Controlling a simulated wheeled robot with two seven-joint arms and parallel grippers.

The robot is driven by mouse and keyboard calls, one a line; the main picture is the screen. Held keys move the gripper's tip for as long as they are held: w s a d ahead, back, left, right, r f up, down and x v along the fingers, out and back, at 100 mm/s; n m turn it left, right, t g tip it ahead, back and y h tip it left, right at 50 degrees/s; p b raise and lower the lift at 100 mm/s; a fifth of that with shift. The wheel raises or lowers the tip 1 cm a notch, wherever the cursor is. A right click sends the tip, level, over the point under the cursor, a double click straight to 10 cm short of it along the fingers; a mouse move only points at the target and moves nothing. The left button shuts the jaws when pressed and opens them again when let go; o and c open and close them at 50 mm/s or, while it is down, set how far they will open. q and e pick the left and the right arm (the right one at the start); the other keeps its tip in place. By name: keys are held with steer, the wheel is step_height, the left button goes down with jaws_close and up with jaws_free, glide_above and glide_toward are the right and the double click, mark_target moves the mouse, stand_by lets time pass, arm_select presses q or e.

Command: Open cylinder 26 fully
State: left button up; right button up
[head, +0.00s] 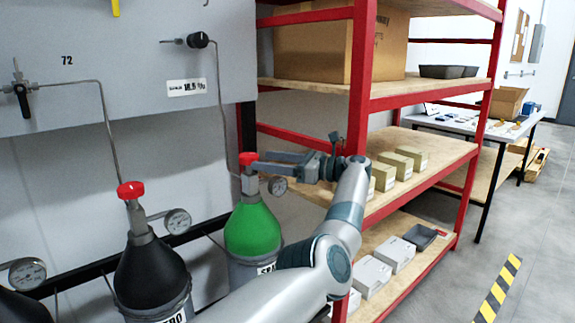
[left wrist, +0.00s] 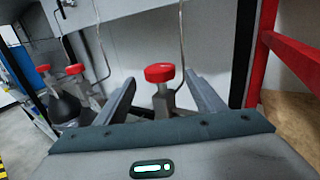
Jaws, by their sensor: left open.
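A green-topped gas cylinder (head: 252,230) stands by the wall with a red valve knob (head: 247,158) on top and a pressure gauge (head: 277,186) at its side. I read no number 26 on any cylinder. My left gripper (head: 255,164) is at this knob, reaching in from the right. In the left wrist view the red knob (left wrist: 159,72) shows between and just beyond the two open fingers. I cannot tell whether a finger touches it. My right gripper is not in view.
A black-topped cylinder (head: 150,268) with its own red knob (head: 130,190) and gauge stands to the left. A red-framed shelf (head: 362,90) with boxes stands close at the right, behind my left arm. Thin pipes run up to the grey panel (head: 120,60).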

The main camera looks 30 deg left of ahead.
arm_select(q)
steer(key=shift+w+d, duration=0.15)
steer(key=shift+d, duration=1.2)
steer(key=shift+w+d, duration=0.15)
steer(key=shift+d, duration=1.2)
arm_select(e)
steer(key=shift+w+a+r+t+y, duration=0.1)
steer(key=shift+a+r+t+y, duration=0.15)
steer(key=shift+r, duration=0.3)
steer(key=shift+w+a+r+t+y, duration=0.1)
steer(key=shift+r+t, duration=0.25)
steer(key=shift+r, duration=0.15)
